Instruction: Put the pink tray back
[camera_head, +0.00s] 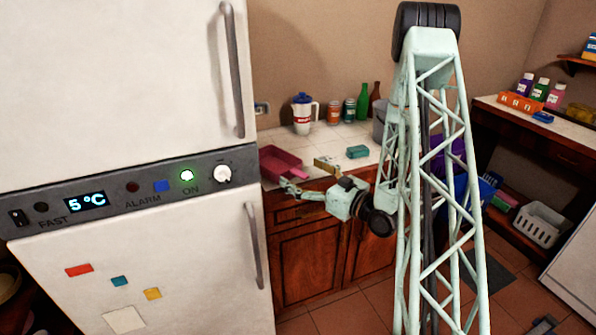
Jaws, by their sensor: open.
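The pink tray (277,161) lies on the white-tiled counter, close beside the fridge and near the counter's front edge. My gripper (287,183) is open at the tray's near right side, by the counter's front edge. Its fingers are small in this view, and I cannot tell whether they touch the tray. Part of the tray's left side is cut off by the fridge.
The white fridge (130,80) stands left of the counter. A white and blue jug (302,115), jars and bottles (362,102) stand at the back. A teal block (358,152) lies on the counter (325,148). An orange crate (520,103) sits on the right-hand counter.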

